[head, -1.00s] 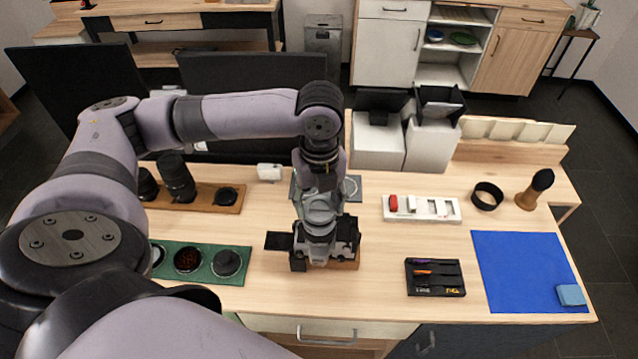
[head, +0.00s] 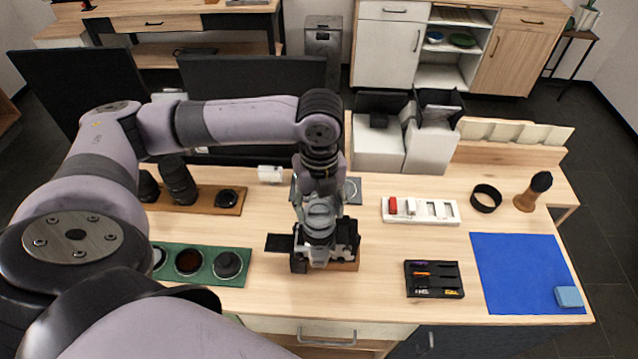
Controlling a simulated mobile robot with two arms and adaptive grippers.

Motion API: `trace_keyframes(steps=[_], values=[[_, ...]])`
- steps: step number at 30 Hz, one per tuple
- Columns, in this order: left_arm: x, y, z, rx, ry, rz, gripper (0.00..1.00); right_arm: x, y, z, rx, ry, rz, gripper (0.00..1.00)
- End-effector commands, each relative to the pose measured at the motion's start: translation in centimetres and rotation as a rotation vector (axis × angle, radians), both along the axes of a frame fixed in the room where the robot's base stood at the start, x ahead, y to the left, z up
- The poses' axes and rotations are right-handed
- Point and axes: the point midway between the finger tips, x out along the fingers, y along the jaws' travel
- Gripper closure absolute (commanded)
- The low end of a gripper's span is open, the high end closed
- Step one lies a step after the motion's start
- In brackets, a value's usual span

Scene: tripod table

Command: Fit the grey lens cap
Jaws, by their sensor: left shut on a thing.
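A dark grey round piece with a raised middle (head: 228,264) lies at the right end of a green tray (head: 206,278), left of the gripper. I cannot tell whether it is a cap. My right gripper is not in view.
A wooden tray (head: 224,209) with black lenses (head: 177,180) stands behind the green tray. To the right are a white tray (head: 420,220), a black organizer (head: 433,279), a black ring (head: 486,198), a brush (head: 535,191) and a blue mat (head: 520,270). The table centre-right is clear.

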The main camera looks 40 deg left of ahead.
Motion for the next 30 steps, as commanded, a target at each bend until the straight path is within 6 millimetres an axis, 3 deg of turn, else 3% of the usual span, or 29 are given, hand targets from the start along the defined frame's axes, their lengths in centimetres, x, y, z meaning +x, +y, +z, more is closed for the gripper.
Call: trace_keyframes(steps=[30], values=[[0.0,0.0,-1.0,0.001,0.001,0.000,0.83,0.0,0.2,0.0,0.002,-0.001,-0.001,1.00]])
